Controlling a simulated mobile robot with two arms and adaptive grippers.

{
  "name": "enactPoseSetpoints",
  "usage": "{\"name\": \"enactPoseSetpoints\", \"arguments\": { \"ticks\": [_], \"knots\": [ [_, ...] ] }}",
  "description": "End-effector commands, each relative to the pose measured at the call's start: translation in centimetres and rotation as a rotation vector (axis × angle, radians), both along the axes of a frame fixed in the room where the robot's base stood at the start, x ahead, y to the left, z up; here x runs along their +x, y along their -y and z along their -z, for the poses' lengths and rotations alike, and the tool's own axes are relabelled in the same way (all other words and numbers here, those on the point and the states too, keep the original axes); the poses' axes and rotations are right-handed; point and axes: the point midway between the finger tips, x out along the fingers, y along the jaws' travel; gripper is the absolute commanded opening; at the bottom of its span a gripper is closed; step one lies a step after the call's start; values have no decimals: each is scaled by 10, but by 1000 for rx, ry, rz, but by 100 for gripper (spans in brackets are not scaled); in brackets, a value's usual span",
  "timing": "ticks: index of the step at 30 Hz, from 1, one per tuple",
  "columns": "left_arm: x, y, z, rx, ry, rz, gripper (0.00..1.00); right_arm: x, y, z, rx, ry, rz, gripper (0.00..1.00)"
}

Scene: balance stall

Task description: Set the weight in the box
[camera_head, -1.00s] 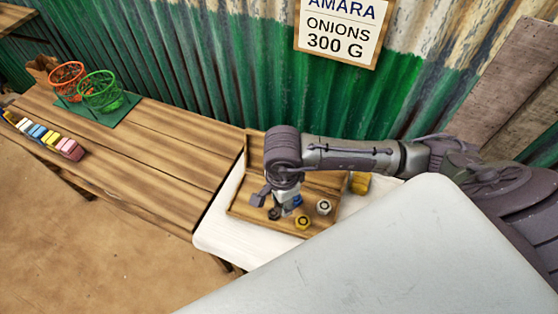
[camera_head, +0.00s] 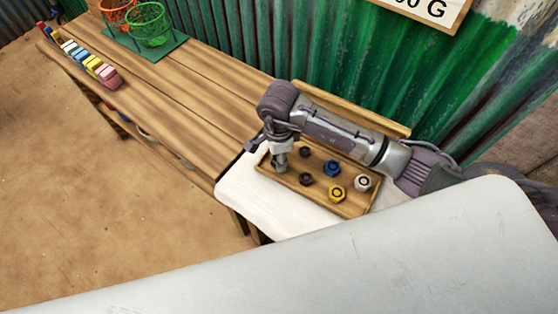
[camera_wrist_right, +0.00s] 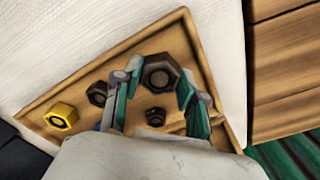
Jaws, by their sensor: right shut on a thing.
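The wooden box (camera_head: 351,210) stands open on a white surface, with several hexagonal weights inside. My right gripper (camera_head: 280,163) is at the box's left end. In the right wrist view its fingers (camera_wrist_right: 154,88) are closed around a large dark brown hexagonal weight (camera_wrist_right: 161,74). The held weight is within the box's outline; whether it touches the floor cannot be told. In the head view the gripper mostly hides it. My left gripper is not in view.
In the box are a black weight (camera_head: 306,152), a blue one (camera_head: 331,168), a brown one (camera_head: 305,179), a yellow one (camera_head: 336,194) and a white one (camera_head: 362,182). Baskets (camera_head: 151,24) and coloured blocks (camera_head: 92,62) stand on the wooden table (camera_head: 185,90).

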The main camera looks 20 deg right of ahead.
Motion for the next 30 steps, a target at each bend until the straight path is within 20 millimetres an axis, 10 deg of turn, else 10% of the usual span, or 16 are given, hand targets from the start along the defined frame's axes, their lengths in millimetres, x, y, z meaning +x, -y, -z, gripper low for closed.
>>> {"name": "enactPoseSetpoints", "arguments": {
  "ticks": [12,13,15,30],
  "knots": [
    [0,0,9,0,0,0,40,1,0,10,0,3,-1,0],
    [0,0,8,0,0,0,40,0,0,9,0,2,0,44],
    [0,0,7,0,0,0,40,0,0,9,0,2,0,52],
    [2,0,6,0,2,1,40,2,0,-15,1,7,-2,52]
  ]
}}
